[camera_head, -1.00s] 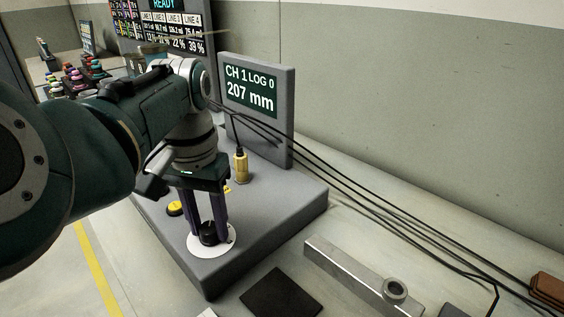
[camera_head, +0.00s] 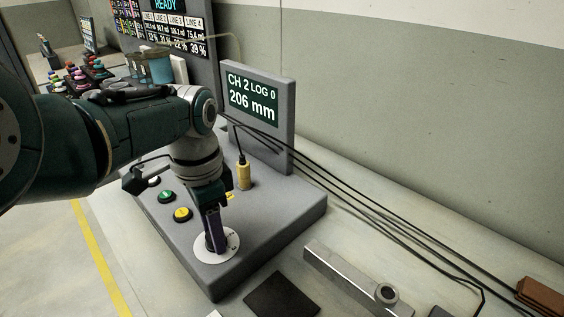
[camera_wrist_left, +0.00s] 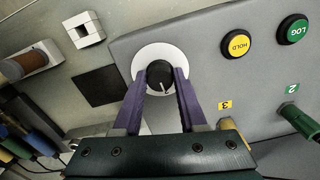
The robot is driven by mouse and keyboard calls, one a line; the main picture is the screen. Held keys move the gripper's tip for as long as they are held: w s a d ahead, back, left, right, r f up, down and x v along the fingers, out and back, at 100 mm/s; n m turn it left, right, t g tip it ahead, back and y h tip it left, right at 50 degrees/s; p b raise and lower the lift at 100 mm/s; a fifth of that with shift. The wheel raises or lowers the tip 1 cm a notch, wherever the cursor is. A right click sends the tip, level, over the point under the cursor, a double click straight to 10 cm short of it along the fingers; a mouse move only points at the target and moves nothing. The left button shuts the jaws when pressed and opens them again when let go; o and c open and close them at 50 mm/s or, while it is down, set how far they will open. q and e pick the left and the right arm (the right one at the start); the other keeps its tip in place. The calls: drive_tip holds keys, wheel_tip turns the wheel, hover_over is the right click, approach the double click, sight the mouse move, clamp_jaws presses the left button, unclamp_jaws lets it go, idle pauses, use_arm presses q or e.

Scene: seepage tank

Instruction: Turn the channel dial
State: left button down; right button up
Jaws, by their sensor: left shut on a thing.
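The channel dial is a black knob on a white round plate (camera_head: 230,248) at the near end of the grey console (camera_head: 265,240). In the left wrist view the knob (camera_wrist_left: 160,75) shows a white pointer line. My left gripper (camera_head: 215,243) points down over the dial. In the left wrist view its purple fingers (camera_wrist_left: 160,82) are shut on the knob from both sides. The console screen (camera_head: 252,97) reads CH 2 LOG 0, 206 mm. My right gripper is not in view.
A yellow HOLD button (camera_head: 183,214) and a green LOG button (camera_head: 167,196) sit beside the dial. A brass plug (camera_head: 244,175) with a cable stands behind it. A metal bar (camera_head: 345,275) and a dark mat (camera_head: 280,296) lie in front, with black cables along the wall.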

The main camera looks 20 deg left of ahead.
use_arm(q)
drive_tip(key=shift+m, duration=0.4)
drive_tip(key=shift+c, duration=2.3)
unclamp_jaws()
wheel_tip(320, 180, up, 10)
drive_tip(key=p, duration=0.5)
drive_tip(key=shift+p, duration=0.3)
